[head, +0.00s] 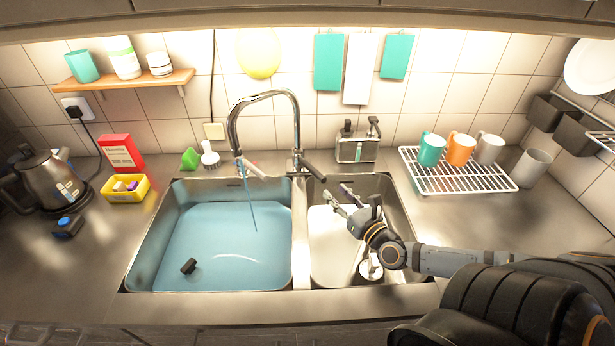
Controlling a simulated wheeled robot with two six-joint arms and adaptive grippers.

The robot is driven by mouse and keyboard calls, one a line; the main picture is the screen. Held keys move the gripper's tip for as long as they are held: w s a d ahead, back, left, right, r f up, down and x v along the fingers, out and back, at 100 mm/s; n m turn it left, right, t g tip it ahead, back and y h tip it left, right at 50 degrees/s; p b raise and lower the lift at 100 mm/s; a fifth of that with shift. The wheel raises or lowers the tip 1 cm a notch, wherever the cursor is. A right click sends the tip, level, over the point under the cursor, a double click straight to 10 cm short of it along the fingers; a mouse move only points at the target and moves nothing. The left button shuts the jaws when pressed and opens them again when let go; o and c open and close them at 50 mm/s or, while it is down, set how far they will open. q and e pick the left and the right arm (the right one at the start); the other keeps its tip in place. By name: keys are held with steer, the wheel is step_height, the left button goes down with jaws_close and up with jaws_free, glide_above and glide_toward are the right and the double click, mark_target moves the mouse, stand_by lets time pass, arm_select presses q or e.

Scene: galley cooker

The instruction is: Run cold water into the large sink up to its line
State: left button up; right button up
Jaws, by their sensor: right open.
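The large sink (140,262) is the left basin and holds a broad sheet of blue water (225,235). Its surface lies below the rim. I cannot make out a fill line; a dark slot (235,183) shows high on the back wall. The chrome tap (264,95) has its spout over the large sink, and a thin blue stream (251,200) runs from it into the water. The tap's dark lever (315,171) is on its right side. My right gripper (337,194) is open and empty over the small sink, just below the lever in the picture. My left gripper is out of view.
A small black block (188,266) is in the large sink. The small sink (395,215) holds a white board (330,250) and a cup (370,268). A wire rack (465,180) with mugs stands right; a kettle (45,180) and yellow tub (126,188) stand left.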

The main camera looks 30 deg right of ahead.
mark_target(320, 174)
steer(key=shift+m, duration=0.5)
steer(key=w, duration=0.2)
steer(key=w+b, duration=0.1)
steer(key=w, duration=0.2)
steer(key=w+b, duration=0.1)
steer(key=w, duration=0.2)
steer(key=shift+w+d+r, duration=0.1)
steer(key=shift+d+r, duration=0.1)
steer(key=shift+d, duration=0.05)
steer(key=shift+w+f, duration=0.1)
steer(key=shift+w, duration=0.5)
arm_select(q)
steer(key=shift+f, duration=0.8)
arm_select(e)
jaws_close()
